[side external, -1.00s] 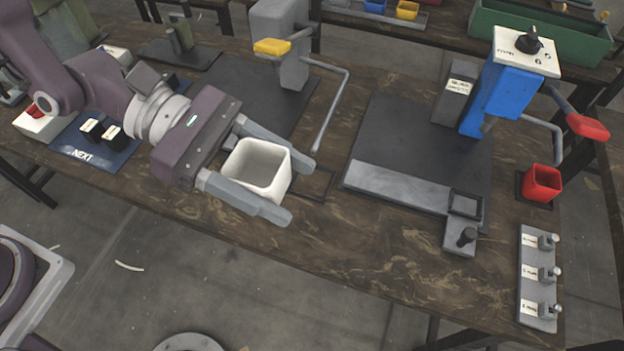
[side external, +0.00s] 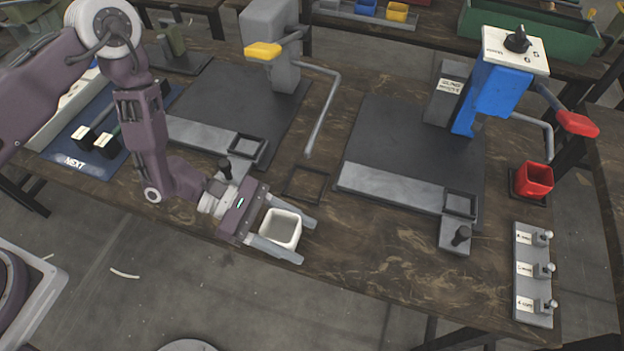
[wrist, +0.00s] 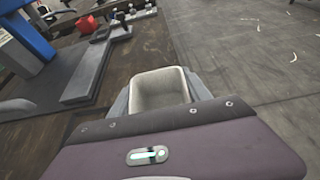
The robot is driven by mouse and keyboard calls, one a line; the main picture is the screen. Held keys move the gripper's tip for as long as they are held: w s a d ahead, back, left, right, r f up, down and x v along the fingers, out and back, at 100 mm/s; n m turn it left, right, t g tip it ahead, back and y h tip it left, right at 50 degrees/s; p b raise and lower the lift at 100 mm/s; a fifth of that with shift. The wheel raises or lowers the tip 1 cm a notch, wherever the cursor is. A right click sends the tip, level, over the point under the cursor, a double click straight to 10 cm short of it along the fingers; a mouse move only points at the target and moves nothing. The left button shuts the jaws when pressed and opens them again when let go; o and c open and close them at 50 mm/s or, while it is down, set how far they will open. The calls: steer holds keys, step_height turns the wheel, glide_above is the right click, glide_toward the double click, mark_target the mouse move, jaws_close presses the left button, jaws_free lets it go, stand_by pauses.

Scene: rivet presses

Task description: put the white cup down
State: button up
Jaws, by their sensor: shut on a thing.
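The white cup (side external: 281,229) is square and upright, with its open top facing up, and looks empty. My gripper (side external: 300,241) is shut on it, one finger on each side, near the front edge of the wooden bench (side external: 390,262). The cup also shows in the wrist view (wrist: 160,90), just past the gripper body. Its base is partly hidden by the near finger, so I cannot tell whether it touches the bench.
An empty dark square frame (side external: 306,184) lies on the bench behind the cup. A blue press (side external: 480,105), a red cup (side external: 534,180) and a switch panel (side external: 533,275) stand to the right. A grey press (side external: 270,45) stands behind. Bench right of the cup is clear.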

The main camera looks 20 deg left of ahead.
mark_target(318, 188)
steer(key=w, duration=0.9)
steer(key=shift+w, duration=0.4)
steer(key=w, duration=0.4)
steer(key=shift+w, duration=0.2)
steer(key=shift+s+f, duration=0.2)
steer(key=shift+f, duration=0.55)
steer(key=shift+f, duration=0.1)
steer(key=o, duration=1.5)
steer(key=v, duration=1.2)
steer(key=shift+r, duration=0.2)
